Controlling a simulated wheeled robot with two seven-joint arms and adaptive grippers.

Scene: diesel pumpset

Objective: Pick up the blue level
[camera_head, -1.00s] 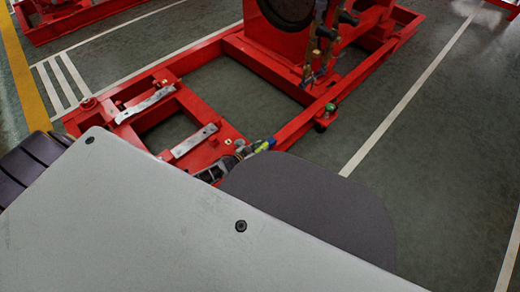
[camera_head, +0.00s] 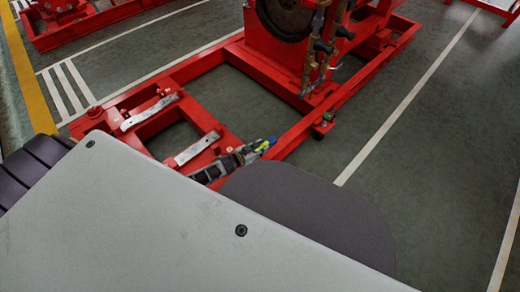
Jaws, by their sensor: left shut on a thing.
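The blue level (camera_head: 270,142) shows as a small blue tip with a yellow-green part beside it, just above the red frame's near rail in the picture. My left gripper (camera_head: 253,150) is shut on it. Most of the level is hidden by the fingers, and it is too small to tell whether it touches the frame. My right gripper is not in view.
The red pumpset base frame (camera_head: 290,140) surrounds the gripper area, with two silver bars (camera_head: 193,148) on its left end. The red engine block (camera_head: 270,45) rises behind. Open grey floor (camera_head: 440,170) lies to the right.

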